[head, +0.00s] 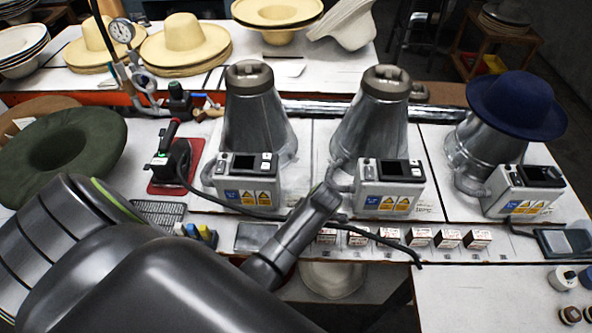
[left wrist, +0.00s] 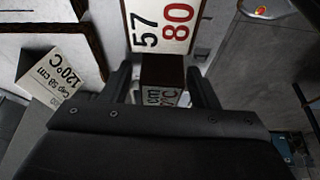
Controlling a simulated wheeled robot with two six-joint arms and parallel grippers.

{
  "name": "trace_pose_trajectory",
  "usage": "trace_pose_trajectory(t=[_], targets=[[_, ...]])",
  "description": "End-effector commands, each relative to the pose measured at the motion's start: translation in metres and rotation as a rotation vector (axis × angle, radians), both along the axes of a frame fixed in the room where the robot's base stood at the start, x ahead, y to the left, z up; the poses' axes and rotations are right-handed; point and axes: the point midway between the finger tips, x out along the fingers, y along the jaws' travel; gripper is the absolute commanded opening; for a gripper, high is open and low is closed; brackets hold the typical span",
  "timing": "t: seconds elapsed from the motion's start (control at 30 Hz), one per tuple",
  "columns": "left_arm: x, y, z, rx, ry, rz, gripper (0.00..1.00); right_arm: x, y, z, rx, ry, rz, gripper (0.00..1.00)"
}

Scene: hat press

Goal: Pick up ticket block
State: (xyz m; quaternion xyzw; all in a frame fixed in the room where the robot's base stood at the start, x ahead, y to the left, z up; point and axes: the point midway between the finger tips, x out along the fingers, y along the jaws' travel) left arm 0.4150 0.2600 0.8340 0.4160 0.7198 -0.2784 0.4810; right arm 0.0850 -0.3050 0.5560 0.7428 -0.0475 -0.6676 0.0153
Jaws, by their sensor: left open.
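Several small white-faced ticket blocks with dark print, such as one near the middle (head: 388,236), stand in a row along the front of the bench in the head view. My left arm reaches over the row's left end, and its fingertips cannot be made out there. In the left wrist view my left gripper (left wrist: 159,76) is open, its two fingers on either side of a dark-topped ticket block (left wrist: 162,70) with a printed white face. Whether the fingers touch it I cannot tell. Another block (left wrist: 62,78), reading "120°C Cap 58 cm", lies left of the fingers. My right gripper is not in view.
Three metal hat cones with control boxes (head: 248,180) stand behind the row; the right cone carries a navy hat (head: 517,105). A black cable (head: 385,240) crosses the bench near the blocks.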

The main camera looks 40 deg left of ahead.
Motion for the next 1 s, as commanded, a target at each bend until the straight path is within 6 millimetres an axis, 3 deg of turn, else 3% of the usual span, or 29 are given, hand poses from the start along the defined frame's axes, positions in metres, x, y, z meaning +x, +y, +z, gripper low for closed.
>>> trace_pose_trajectory(t=[0.07, 0.4, 0.77, 1.0], targets=[[0.0, 0.0, 0.0, 0.0, 0.0, 0.0, 0.52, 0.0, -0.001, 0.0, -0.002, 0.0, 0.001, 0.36], [0.0, 0.0, 0.0, 0.0, 0.0, 0.0, 0.07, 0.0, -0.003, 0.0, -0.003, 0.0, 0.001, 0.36], [0.001, 0.0, 0.007, 0.0, -0.002, 0.0, 0.06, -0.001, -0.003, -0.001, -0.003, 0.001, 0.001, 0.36], [0.002, 0.0, 0.045, 0.0, -0.006, 0.001, 0.06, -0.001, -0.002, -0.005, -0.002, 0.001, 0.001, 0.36]])
